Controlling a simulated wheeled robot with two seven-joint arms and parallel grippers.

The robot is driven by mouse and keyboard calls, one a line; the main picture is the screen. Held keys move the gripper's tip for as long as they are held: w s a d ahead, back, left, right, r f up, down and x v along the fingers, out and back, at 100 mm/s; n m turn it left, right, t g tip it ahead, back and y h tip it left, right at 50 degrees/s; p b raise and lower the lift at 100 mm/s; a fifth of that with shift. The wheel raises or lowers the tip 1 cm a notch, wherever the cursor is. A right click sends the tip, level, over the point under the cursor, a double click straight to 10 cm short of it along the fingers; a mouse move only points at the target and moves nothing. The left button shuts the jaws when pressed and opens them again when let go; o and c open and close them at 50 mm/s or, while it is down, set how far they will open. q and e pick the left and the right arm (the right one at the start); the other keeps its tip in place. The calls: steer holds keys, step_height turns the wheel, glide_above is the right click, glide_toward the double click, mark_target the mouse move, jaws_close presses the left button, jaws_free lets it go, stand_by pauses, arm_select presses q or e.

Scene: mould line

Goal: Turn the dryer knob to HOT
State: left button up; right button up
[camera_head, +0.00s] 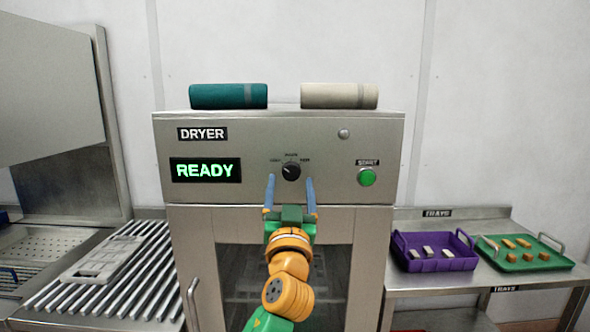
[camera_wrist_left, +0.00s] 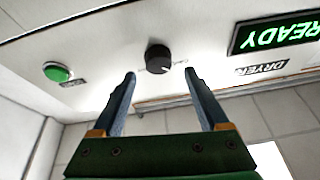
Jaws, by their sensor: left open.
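The black dryer knob (camera_head: 291,171) sits on the dryer's front panel, with small labels around its upper side that are too small to read surely. A light mark shows on the knob, but I cannot tell which label it points to. My left gripper (camera_head: 290,180) is open in front of the panel, one blue finger to each side of the knob and slightly below it. In the left wrist view, which is turned over, the knob (camera_wrist_left: 158,59) shows beyond and between the open fingertips (camera_wrist_left: 159,73), apart from them. My right gripper is not in view.
The dryer (camera_head: 380,150) has a lit READY display (camera_head: 206,170) and a green START button (camera_head: 367,177). Rolled teal (camera_head: 228,96) and cream (camera_head: 339,96) cloths lie on top. A purple tray (camera_head: 437,263) and a green tray (camera_head: 548,263) stand at right, a slatted rack (camera_head: 150,285) at left.

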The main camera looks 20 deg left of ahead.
mark_target(291, 176)
arm_select(q)
steer(key=shift+w+a+r, duration=0.2)
steer(key=shift+w+r, duration=0.3)
steer(key=shift+w+a, duration=0.1)
steer(key=shift+w, duration=0.35)
steer(key=shift+w+a+f, duration=0.1)
steer(key=shift+w+f, duration=0.2)
steer(key=shift+w, duration=0.25)
steer(key=shift+s+r, duration=0.1)
steer(key=shift+s, duration=0.1)
steer(key=c, duration=0.5)
jaws_close()
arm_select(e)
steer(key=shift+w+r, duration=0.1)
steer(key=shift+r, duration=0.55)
arm_select(q)
steer(key=shift+p, duration=0.35)
